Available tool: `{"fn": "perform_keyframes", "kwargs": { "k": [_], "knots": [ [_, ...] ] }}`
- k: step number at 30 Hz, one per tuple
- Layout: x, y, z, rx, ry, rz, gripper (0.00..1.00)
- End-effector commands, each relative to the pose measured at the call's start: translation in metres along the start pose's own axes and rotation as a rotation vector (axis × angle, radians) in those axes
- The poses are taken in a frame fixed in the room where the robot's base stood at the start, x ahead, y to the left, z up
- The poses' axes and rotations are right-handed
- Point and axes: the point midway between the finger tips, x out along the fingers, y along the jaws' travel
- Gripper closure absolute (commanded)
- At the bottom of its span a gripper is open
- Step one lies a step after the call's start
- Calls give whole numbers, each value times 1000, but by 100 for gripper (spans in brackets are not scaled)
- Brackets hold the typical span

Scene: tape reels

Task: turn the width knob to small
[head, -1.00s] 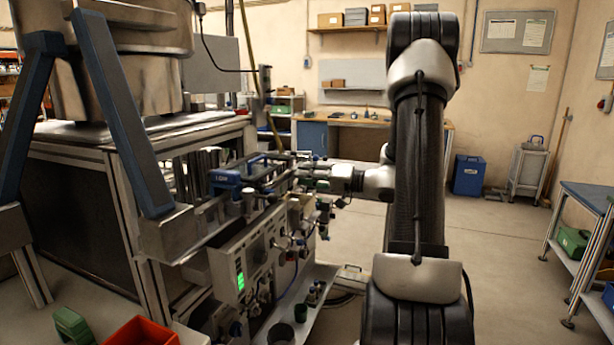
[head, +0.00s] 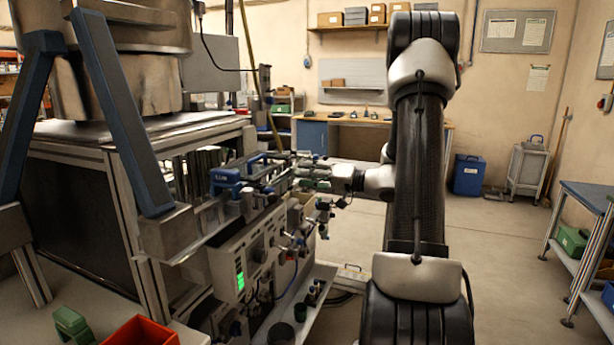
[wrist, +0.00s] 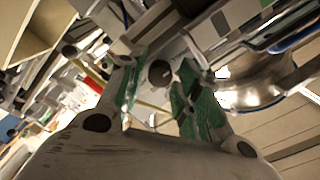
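My gripper (head: 306,178) reaches left toward the machine's front in the head view. In the wrist view its two green-padded fingers (wrist: 160,92) are spread apart with a clear gap between them. A dark round knob (wrist: 160,72) shows in that gap near the fingertips; I cannot tell whether it is the width knob or how far beyond the tips it lies. No finger visibly touches it. The control panel (head: 222,268) with a lit green display sits below and left of my gripper in the head view. No setting mark is readable.
Blue and metal fittings (head: 228,178) crowd the machine front close to my gripper. A shelf (head: 318,300) with small cups juts out below. Open floor (head: 480,240) lies to the right.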

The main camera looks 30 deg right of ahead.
Motion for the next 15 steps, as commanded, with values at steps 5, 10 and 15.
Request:
{"fn": "perform_keyframes", "kwargs": {
  "k": [5,10,15],
  "knots": [
    [-26,0,-1,0,4,3,67],
    [-66,1,-1,0,5,3,67],
    [-98,1,0,0,3,3,67]
  ]
}}
